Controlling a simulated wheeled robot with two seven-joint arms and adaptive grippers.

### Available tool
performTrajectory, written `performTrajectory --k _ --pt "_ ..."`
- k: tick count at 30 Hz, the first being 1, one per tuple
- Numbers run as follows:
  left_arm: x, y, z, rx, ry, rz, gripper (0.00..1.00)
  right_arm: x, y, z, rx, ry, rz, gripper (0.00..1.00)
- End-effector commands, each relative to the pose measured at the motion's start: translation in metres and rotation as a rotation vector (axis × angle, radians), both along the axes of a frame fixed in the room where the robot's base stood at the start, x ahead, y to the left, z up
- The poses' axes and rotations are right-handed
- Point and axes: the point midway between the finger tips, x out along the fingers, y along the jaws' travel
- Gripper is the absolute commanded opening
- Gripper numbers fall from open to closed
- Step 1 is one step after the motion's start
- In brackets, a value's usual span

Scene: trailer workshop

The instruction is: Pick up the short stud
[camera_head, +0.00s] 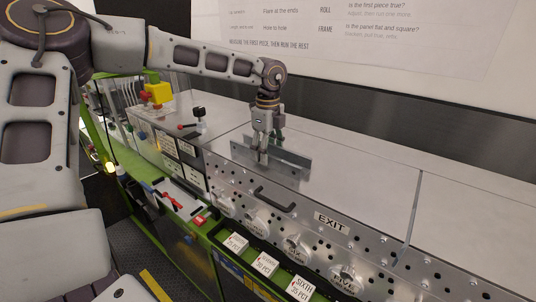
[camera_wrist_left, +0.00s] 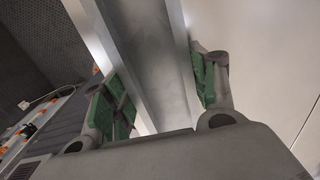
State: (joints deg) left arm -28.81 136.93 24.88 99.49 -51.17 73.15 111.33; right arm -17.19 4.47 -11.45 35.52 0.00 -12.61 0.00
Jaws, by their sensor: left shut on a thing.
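The short stud (camera_head: 288,160) is a grey metal channel above or on the pale steel top of the machine in the head view. My left gripper (camera_head: 266,153) comes down on it from above and is shut on it near its left part. In the left wrist view the stud (camera_wrist_left: 150,65) runs lengthwise between the green-padded fingers of my left gripper (camera_wrist_left: 162,90). I cannot tell whether the stud touches the surface below. My right gripper is not in view.
The steel top (camera_head: 370,185) is clear to the right. A black handle (camera_head: 274,199), an EXIT label (camera_head: 331,223) and several knobs line its front face. A yellow box with a red button (camera_head: 158,93) stands at the back left. A printed board (camera_head: 380,40) is behind.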

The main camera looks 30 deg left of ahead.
Motion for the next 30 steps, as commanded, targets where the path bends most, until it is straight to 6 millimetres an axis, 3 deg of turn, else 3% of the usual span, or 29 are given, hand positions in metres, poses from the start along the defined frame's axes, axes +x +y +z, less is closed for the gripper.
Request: performTrajectory --k 8,14,30 --pt "0.001 0.000 0.008 0.001 -0.003 0.000 0.24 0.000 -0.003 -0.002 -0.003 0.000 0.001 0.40" --pt "0.001 0.000 0.029 0.001 -0.005 0.001 0.24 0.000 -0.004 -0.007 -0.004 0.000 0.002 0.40" --pt "0.001 0.000 0.130 0.002 -0.002 0.001 0.24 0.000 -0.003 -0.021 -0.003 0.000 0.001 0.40"
